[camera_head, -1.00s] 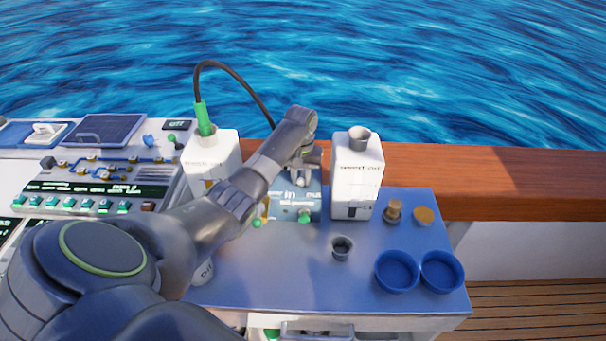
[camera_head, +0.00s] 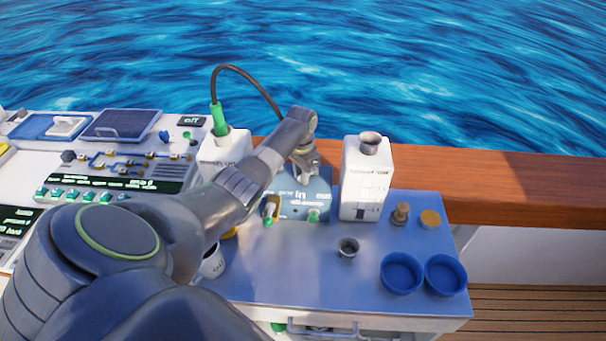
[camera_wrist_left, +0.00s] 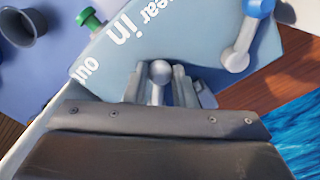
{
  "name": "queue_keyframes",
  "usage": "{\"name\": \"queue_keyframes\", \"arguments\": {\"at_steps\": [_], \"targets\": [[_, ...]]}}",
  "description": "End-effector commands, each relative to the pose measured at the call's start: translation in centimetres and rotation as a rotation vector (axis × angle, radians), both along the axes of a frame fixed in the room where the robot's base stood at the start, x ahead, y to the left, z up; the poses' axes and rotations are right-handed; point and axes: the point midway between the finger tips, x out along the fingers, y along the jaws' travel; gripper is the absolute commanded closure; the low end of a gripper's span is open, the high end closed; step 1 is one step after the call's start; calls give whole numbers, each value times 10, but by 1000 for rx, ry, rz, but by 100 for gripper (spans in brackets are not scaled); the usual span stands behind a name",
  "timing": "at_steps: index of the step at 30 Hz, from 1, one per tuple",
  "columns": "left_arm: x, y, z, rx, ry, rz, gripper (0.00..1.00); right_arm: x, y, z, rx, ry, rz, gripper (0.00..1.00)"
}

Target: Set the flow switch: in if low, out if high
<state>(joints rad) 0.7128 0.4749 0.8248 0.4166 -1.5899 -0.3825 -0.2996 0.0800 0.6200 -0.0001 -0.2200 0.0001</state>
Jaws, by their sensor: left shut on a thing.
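The blue-grey flow switch panel (camera_head: 293,208) stands at the back of the blue table, between two white containers. It also fills the upper part of the left wrist view (camera_wrist_left: 150,50), with the words "in" and "out" on it. A small lever with a grey ball knob (camera_wrist_left: 160,71) sits near those words. My left gripper (camera_head: 306,172) is at the panel's top. In the wrist view its fingers (camera_wrist_left: 168,80) are shut around the lever just below the knob. A reading of low or high is not legible. My right gripper is not in view.
A white oil container (camera_head: 366,185) stands right of the panel; another (camera_head: 226,148) with a green nozzle and hose stands left. A small dark cup (camera_head: 348,248), two blue bowls (camera_head: 402,273) and brown caps (camera_head: 430,218) lie on the table. A control console (camera_head: 110,185) is at left.

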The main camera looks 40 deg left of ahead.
Motion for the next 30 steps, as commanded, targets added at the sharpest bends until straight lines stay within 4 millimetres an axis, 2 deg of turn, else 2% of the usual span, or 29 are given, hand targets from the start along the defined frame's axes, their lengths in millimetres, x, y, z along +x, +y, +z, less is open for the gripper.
{"name": "queue_keyframes", "arguments": {"at_steps": [15,16,20,21,30], "targets": [[2,2,2,3,-6,-21,99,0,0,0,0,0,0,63],[2,2,2,3,-6,-21,74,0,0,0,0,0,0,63],[2,2,2,2,-5,-21,57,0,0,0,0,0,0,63],[2,2,1,2,-5,-21,55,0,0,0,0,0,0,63],[1,1,2,0,-2,-20,55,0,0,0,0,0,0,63]]}}
